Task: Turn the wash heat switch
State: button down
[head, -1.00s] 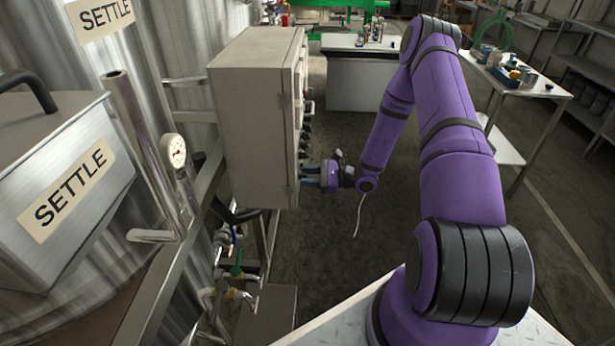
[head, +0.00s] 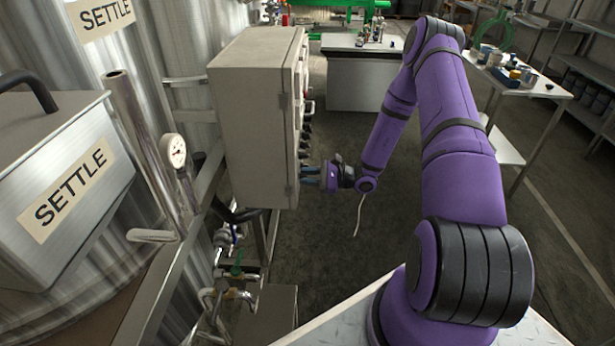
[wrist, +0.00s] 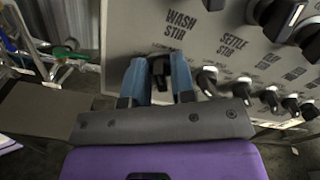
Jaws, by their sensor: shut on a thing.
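My gripper (wrist: 158,68) has its two blue fingers shut on a dark switch knob (wrist: 160,70) on the control panel (wrist: 150,30). The knob shows only partly between the fingers. The printed label "WASH STIR" stands above it; a smaller line just over the fingers is too covered to read. I cannot read a "wash heat" label. In the head view my gripper (head: 312,175) reaches the front of the grey cabinet (head: 250,120) low down, and the knob is hidden there.
Several black knobs (wrist: 207,80) sit to the right on the panel, close to my right finger. Larger knobs (wrist: 280,15) are above. Pipes and valves (head: 235,270) are below the cabinet. The floor (head: 340,250) beside it is open.

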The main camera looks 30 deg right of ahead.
jog(key=n, duration=0.5)
jog(key=shift+s+f+n, duration=0.1)
jog(key=shift+f+n, duration=0.05)
jog(key=shift+n, duration=0.25)
dwell(0.4)
jog(key=c, duration=1.2)
grip_release()
jog(key=v, duration=1)
jog(key=shift+s+d, duration=0.3)
